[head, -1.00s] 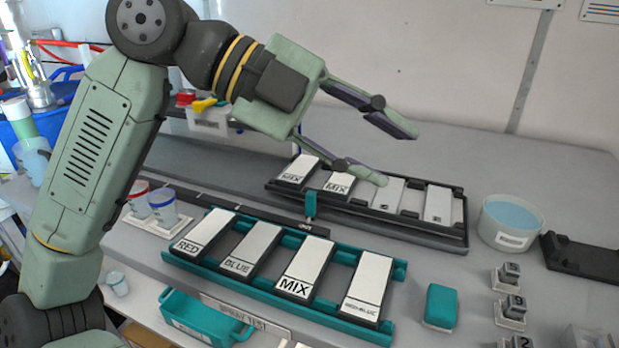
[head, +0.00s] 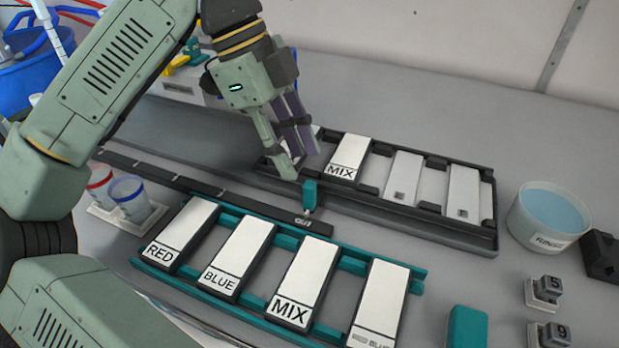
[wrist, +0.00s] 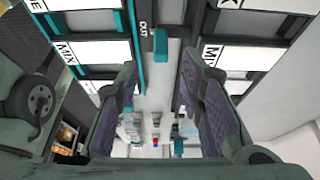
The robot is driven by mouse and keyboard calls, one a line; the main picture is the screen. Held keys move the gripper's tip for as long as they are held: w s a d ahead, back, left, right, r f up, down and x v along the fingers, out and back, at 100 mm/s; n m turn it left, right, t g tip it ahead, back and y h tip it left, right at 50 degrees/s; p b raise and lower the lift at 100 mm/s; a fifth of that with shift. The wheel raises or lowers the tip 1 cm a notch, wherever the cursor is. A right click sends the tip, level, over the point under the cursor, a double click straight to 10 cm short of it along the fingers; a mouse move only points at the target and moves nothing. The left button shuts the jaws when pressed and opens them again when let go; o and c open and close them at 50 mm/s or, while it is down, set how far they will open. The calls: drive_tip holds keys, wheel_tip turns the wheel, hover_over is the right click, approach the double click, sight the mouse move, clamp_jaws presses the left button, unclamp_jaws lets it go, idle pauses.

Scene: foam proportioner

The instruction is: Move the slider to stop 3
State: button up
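The slider's teal knob (head: 309,195) stands upright near the right end of a dark rail (head: 200,188), beside a label that seems to read OUT. Stop numbers on the rail are not readable. My gripper (head: 300,170) points down just behind and to the left of the knob, with its fingers apart. In the wrist view, the knob (wrist: 161,45) shows ahead of the gap between my open fingers (wrist: 160,85), and nothing is held. I cannot tell the exact height of the fingertips over the rail.
A teal rack (head: 417,285) with RED, BLUE and MIX cards lies in front of the rail. A black tray (head: 400,212) with more cards lies behind it. A rinse bowl (head: 548,215) stands at right and cups (head: 130,198) at left. Bare grey bench shows at the back right.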

sight(308, 183)
drive_tip(key=x, duration=0.6)
drive_tip(key=shift+d+f+p, duration=0.2)
drive_tip(key=shift+f+p, duration=0.05)
drive_tip(key=shift+p, duration=0.15)
clamp_jaws()
idle(0.4)
